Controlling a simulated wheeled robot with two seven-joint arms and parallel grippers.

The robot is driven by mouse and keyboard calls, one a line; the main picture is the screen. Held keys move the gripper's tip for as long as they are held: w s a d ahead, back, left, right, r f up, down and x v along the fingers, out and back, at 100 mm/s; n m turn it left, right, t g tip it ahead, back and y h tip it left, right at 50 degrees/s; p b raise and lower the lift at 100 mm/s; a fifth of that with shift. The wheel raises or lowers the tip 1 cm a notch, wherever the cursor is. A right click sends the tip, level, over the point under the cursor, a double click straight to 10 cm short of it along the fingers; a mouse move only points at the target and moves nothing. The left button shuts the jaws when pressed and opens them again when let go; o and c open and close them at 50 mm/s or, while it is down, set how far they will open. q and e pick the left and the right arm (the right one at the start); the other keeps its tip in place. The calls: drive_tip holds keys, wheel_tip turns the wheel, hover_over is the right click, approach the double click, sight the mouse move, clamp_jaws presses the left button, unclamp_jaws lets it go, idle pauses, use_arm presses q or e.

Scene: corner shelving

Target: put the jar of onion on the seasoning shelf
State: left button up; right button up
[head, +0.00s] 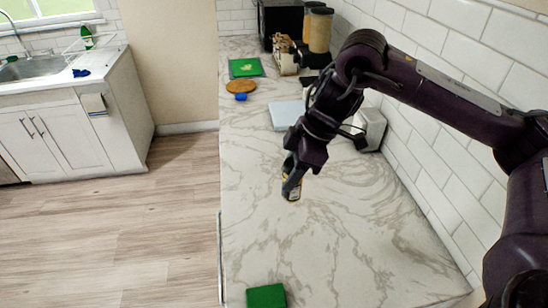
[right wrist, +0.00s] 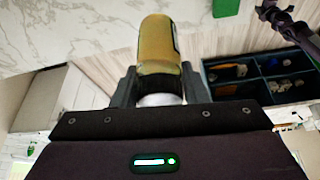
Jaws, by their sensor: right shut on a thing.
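My right gripper (head: 290,178) is shut on the jar (head: 292,193), held over the middle of the marble counter.
The marble counter (head: 255,215) is mostly clear around the jar. A green block (head: 266,296) lies at its near edge. A pale board (head: 287,115), a wooden round (head: 240,86) and containers (head: 319,30) stand farther back. A white-tiled wall (head: 440,150) bounds the right.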

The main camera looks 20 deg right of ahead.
drive_tip(key=a+f+m+t+h+b, duration=0.2)
drive_tip(key=f+m+b, duration=0.4)
drive_tip(key=f+m, duration=0.5)
drive_tip(key=shift+a+f+m+t+h, duration=0.25)
drive_tip(key=shift+a+m+t+h, duration=0.15)
drive_tip(key=shift+a+m+h, duration=0.7)
drive_tip(key=shift+d+r, duration=0.1)
drive_tip(key=shift+d, duration=0.15)
drive_tip(key=w+d+r+m+h+p, duration=0.1)
drive_tip(key=w+d+r+m+p, duration=0.15)
drive_tip(key=d+r+p, duration=0.45)
drive_tip(key=w+d+r+m+h+p, duration=0.15)
drive_tip(key=w+d+r+p, duration=0.3)
drive_tip(key=d, duration=0.45)
drive_tip(key=shift+m+g+y, duration=0.3)
drive_tip(key=shift+m+y, duration=0.15)
drive_tip(key=shift+m, duration=0.05)
wheel_tip(320, 180, down, 19)
drive_tip(key=b, duration=1)
drive_tip(key=shift+d+b, duration=0.15)
drive_tip(key=shift+b, duration=0.25)
drive_tip(key=shift+f, duration=0.3)
